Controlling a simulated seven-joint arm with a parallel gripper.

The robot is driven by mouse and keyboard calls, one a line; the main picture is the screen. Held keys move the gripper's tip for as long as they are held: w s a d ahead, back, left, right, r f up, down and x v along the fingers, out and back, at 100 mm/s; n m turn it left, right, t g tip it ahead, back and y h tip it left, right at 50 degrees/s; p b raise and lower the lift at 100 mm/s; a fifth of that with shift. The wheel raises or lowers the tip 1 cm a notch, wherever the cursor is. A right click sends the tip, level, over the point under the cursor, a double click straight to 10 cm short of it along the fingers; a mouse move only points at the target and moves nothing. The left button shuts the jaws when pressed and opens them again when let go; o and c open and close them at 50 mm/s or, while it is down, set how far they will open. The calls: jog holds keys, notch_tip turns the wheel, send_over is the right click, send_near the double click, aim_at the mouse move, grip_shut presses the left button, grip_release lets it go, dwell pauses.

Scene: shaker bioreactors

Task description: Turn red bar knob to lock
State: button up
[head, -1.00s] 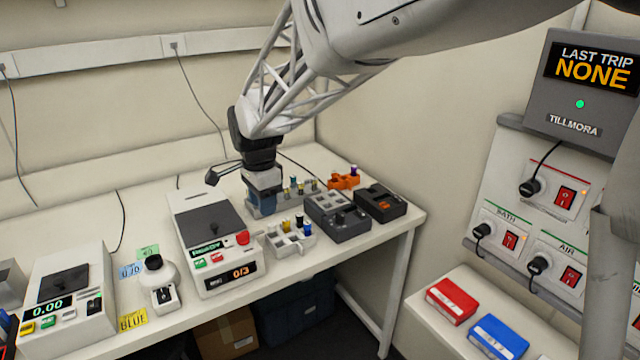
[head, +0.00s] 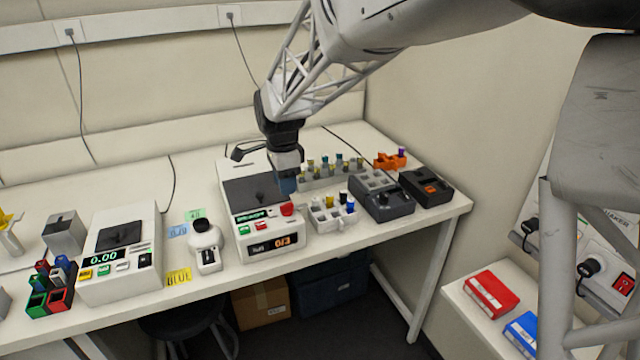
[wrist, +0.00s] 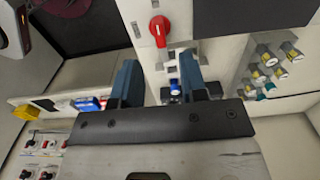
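The red bar knob (head: 287,208) is on the upper right of the white shaker unit (head: 262,246), which has a dark lid and a lit display. In the wrist view the knob (wrist: 159,29) is just beyond my fingertips, roughly in line with the gap between them. My gripper (head: 287,188) points down over the unit's right side, close above and behind the knob. In the wrist view my two blue fingers (wrist: 159,60) are spread apart with nothing held between them. I cannot tell the exact height gap to the knob.
A grey rack of capped vials (head: 330,172) stands behind, and a white vial rack (head: 333,219) stands right of the unit. A dark grey block device (head: 385,200) is further right. A white device (head: 207,245) stands close on the left.

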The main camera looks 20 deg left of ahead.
aim_at(287, 204)
jog(key=shift+f, duration=3.35)
grip_shut()
